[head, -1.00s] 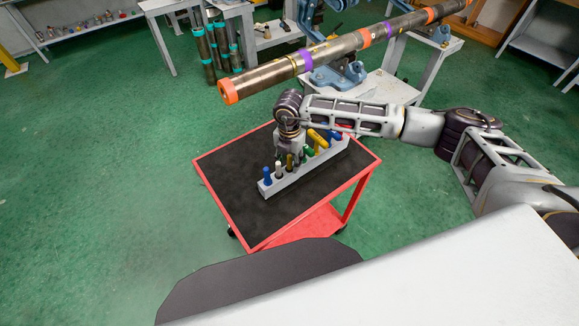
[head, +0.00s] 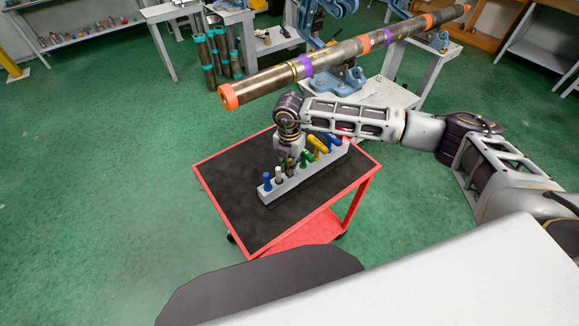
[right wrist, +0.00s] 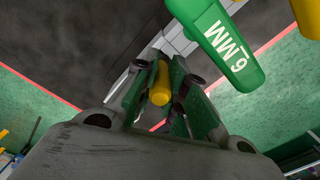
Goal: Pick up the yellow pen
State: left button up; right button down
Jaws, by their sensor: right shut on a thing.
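The yellow pen (right wrist: 159,85) shows end-on as a short yellow cylinder in the right wrist view. It sits between the two fingers of my right gripper (right wrist: 158,98), which are shut on it. In the head view my right gripper (head: 290,162) points down over the grey holder (head: 285,190) on the cart. The pen is hidden there by the gripper. In the right wrist view the holder edge lies just beyond the pen, so I cannot tell whether the pen is clear of its slot. My left gripper is not in view.
Blue (head: 267,182), white (head: 278,174) and larger yellow (head: 318,143) tools stand in the holder. The red-rimmed cart (head: 225,212) has a clear black top in front. A long pipe (head: 275,80) lies behind the arm.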

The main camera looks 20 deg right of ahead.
notch_tip(320, 180, up, 9)
jog(key=shift+r+b, duration=0.1)
jog(key=shift+b, duration=0.6)
dwell(0.4)
